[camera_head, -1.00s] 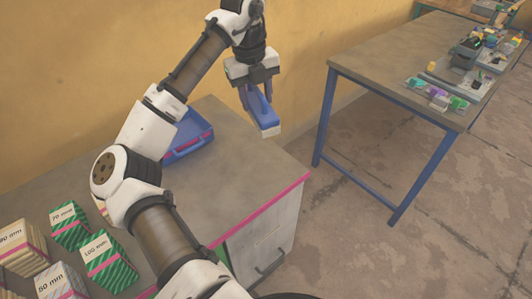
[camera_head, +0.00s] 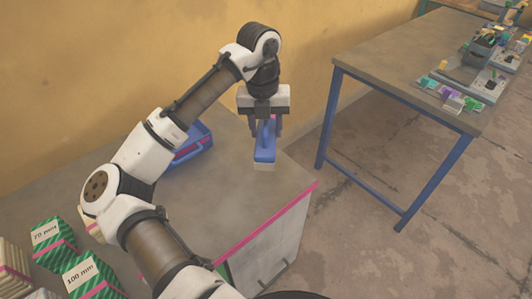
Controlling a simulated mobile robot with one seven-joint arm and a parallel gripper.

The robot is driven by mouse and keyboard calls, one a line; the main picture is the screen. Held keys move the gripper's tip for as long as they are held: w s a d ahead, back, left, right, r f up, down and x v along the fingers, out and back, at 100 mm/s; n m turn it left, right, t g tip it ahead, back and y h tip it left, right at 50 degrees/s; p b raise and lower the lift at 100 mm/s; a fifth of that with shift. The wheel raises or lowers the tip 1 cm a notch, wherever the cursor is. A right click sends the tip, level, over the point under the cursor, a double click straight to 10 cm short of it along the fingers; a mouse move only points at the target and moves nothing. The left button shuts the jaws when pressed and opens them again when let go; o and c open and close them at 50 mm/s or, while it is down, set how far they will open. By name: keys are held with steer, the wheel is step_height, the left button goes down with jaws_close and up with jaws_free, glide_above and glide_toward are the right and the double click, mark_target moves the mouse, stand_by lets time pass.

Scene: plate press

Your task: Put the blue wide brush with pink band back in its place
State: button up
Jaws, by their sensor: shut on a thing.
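My gripper (camera_head: 264,122) points down over the back right part of the grey cabinet top (camera_head: 236,205). It is shut on the blue wide brush (camera_head: 265,155). The brush's blue body faces me, with pale bristles at its lower end. I cannot make out a pink band on it from here. I cannot tell whether the bristles touch the cabinet top. A blue tray with a pink stripe (camera_head: 193,149) lies to the left of the brush, partly behind my arm. I cannot see what is in the tray.
Striped boxes marked 70 mm (camera_head: 50,243) and 100 mm (camera_head: 90,277) stand at the lower left.

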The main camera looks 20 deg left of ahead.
steer(key=shift+f+p, duration=0.4)
steer(key=shift+f, duration=4.35)
steer(key=o, duration=1)
steer(key=shift+o, duration=0.2)
steer(key=shift+r, duration=0.1)
steer(key=r, duration=0.4)
steer(key=r+b, duration=0.1)
steer(key=r, duration=0.7)
steer(key=shift+a+r+b, duration=0.1)
steer(key=shift+a+b, duration=0.3)
